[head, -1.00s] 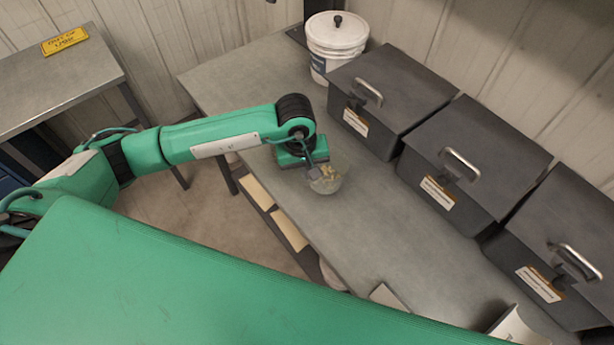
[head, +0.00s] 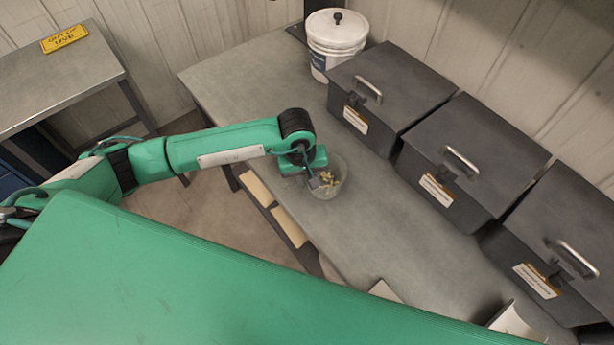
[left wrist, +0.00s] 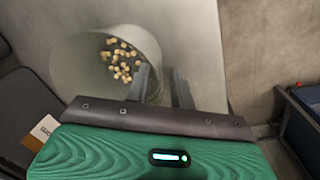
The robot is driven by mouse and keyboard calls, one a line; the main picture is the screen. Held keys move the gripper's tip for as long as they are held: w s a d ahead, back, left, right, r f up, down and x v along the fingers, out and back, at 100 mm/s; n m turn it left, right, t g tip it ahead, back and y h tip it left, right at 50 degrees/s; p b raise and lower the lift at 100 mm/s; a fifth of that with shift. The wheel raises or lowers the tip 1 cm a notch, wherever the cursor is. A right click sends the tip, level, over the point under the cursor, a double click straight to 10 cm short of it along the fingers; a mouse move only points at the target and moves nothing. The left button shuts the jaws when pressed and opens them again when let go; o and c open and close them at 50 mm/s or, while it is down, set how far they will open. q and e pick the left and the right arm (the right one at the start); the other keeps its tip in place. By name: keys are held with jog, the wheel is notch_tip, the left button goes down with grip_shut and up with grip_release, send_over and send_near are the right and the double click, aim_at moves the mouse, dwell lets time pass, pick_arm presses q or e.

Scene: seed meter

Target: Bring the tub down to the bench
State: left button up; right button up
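The tub (head: 340,183) is a clear, open container with several pale yellowish pieces in its bottom. It is over the near side of the grey bench (head: 385,235) in the head view. It also shows from above in the left wrist view (left wrist: 78,75). My left gripper (head: 317,183) is at the tub's left side. In the left wrist view its two fingers (left wrist: 162,88) straddle the tub's wall, one on each side, and hold it. I cannot tell how far the tub's base is above the bench. My right gripper is not in view.
Three dark lidded bins (head: 392,90) with handles line the back of the bench. A white lidded bucket (head: 335,45) stands at the far end. The bench in front of the bins is mostly clear. A side table (head: 60,80) holds a yellow sign (head: 64,38).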

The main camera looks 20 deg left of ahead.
pick_arm(q)
jog(key=shift+r, duration=0.2)
notch_tip(320, 180, up, 12)
jog(key=a+b, duration=0.1)
jog(key=b, duration=0.2)
jog(key=shift+s+a, duration=0.15)
jog(key=shift+s, duration=0.2)
jog(key=shift+f, duration=0.15)
